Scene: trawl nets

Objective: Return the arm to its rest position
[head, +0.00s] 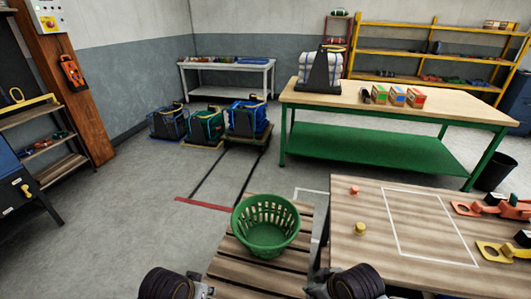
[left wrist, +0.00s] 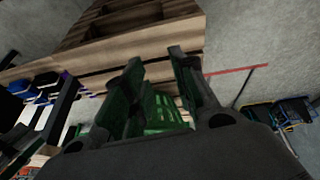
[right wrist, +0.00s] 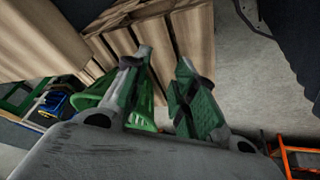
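My left gripper (left wrist: 156,62) is open in the left wrist view, with a clear gap between its fingers and nothing held. My right gripper (right wrist: 165,58) is open and empty in the right wrist view. In the head view only parts of both arms show at the bottom edge, left and right of centre; the fingertips are not clear there. A green slotted basket (head: 265,226) stands upright on a slatted wooden pallet or bench (head: 255,268) between the arms. Part of the basket shows beyond the fingers in the left wrist view (left wrist: 160,112); I cannot tell whether anything touches it.
A wooden table (head: 350,250) at right bears a white outline, a red piece (head: 354,191), a yellow piece (head: 360,228) and orange and yellow tools. A green-framed bench (head: 430,105) stands behind. The grey floor at left is clear.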

